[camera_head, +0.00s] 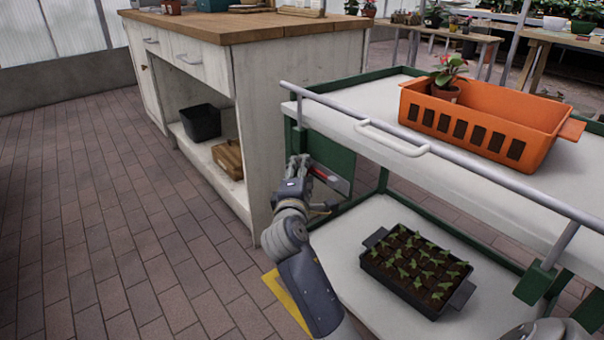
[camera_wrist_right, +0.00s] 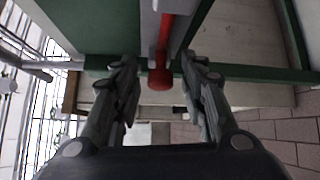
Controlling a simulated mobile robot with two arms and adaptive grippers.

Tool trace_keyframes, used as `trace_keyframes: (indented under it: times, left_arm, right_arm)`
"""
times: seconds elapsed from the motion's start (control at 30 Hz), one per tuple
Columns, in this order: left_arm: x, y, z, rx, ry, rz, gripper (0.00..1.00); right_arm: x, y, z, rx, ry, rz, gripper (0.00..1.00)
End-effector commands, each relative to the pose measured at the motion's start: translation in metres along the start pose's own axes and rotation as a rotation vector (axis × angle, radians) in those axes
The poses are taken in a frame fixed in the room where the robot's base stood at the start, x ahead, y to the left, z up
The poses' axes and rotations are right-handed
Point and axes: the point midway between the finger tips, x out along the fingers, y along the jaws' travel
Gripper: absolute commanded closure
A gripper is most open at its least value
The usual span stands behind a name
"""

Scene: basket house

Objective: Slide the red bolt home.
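The red bolt (camera_wrist_right: 164,45) shows in the right wrist view as a red rod with a rounded red end, alongside a grey metal part. In the head view a little of its red (camera_head: 321,174) shows by a grey plate on the dark green panel (camera_head: 333,158) at the cart's end. My right gripper (camera_head: 299,166) is at that panel, close to the bolt. In the right wrist view its two fingers (camera_wrist_right: 158,72) are spread, with the bolt's red end between them and gaps on both sides. How far the bolt is slid I cannot tell. My left gripper is not in view.
The cart's white top (camera_head: 375,118) holds an orange crate (camera_head: 490,112) and a potted plant (camera_head: 446,90). A seedling tray (camera_head: 415,275) stands on the lower shelf. A metal rail (camera_head: 480,168) runs along the cart. A white wooden cabinet (camera_head: 285,80) stands close behind. Brick floor at left is clear.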

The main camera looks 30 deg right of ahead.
Motion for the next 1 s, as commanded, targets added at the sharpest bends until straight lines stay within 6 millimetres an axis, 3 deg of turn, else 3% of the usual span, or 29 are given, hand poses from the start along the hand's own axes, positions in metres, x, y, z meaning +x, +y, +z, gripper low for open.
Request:
trace_keyframes:
  times: [0.33,0.8,1.0]
  left_arm:
    - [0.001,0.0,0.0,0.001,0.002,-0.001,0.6]
    - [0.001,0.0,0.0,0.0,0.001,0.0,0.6]
    - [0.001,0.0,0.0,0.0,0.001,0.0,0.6]
  right_arm:
    - [-0.011,-0.001,-0.001,0.0,0.002,-0.001,0.61]
    - [-0.102,-0.001,-0.001,0.0,0.002,-0.003,0.61]
    - [-0.118,0.0,0.0,0.0,0.0,0.0,0.61]
